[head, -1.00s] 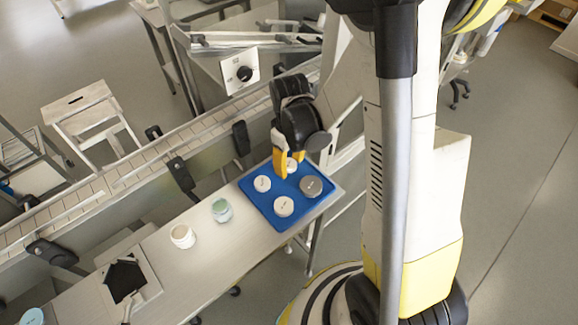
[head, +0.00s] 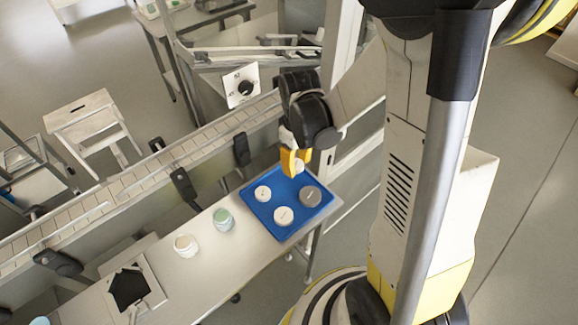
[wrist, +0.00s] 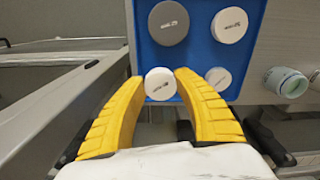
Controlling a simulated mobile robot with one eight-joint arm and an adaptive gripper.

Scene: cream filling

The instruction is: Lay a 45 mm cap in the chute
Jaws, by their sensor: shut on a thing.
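My gripper (wrist: 160,88) is shut on a small white cap (wrist: 160,83), held between the yellow fingertips. In the head view, my gripper (head: 294,163) and this held cap (head: 299,166) are over the far edge of the blue tray (head: 262,215). The cap appears slightly above the tray. Three other caps lie in the tray: a large grey cap (head: 309,196), a white cap (head: 283,216) and a smaller white cap (head: 263,193). I cannot tell for certain which part is the chute.
A green jar (head: 223,219) and a white jar (head: 186,245) stand on the table (head: 205,275) left of the tray. A conveyor (head: 115,190) runs behind it.

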